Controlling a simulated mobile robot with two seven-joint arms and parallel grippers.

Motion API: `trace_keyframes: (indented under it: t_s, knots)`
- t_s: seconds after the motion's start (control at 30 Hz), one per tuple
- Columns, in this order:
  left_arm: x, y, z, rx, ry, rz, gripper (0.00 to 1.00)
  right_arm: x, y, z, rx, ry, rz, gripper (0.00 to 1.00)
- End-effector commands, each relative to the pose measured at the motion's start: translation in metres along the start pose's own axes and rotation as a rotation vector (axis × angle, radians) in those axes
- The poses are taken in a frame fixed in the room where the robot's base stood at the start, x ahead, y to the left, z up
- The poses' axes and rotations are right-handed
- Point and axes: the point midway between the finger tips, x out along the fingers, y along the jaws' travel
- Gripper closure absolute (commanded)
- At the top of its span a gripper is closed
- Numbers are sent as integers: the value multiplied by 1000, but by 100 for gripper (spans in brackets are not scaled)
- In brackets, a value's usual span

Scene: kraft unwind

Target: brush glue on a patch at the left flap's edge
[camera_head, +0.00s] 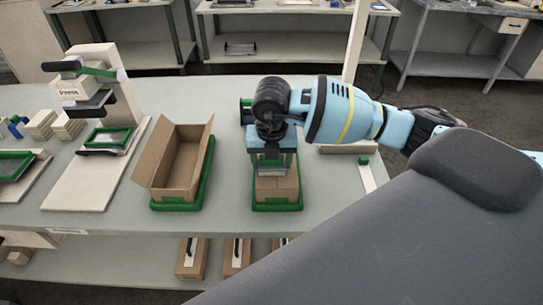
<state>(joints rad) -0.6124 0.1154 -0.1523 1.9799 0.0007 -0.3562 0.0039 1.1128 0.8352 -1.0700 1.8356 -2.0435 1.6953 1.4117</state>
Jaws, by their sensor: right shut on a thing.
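An open brown cardboard box (181,170) stands on the bench in a green-edged tray (177,206), its left flap (154,152) leaning outward. No glue patch can be made out on it. My right gripper (273,166) points down to the right of this box, over a smaller cardboard box (275,187) in a second green tray (277,207). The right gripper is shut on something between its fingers. What it holds is mostly hidden by the gripper, and no brush can be made out. My left gripper is not in view.
Small stacked blocks (41,124) lie at the far left. A pale strip (367,174) lies right of my gripper. My grey body covers the lower right.

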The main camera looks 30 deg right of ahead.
Motion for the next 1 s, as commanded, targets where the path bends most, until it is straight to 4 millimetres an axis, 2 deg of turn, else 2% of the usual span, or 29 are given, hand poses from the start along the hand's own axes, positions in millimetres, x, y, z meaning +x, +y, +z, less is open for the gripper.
trace_keyframes:
  t_s: [0.27, 1.0]
  knots:
    - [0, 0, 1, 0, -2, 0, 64, 0, 0, 0, 1, -1, 0, 53]
    - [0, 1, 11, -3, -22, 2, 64, 4, 0, 24, 3, -1, 1, 53]
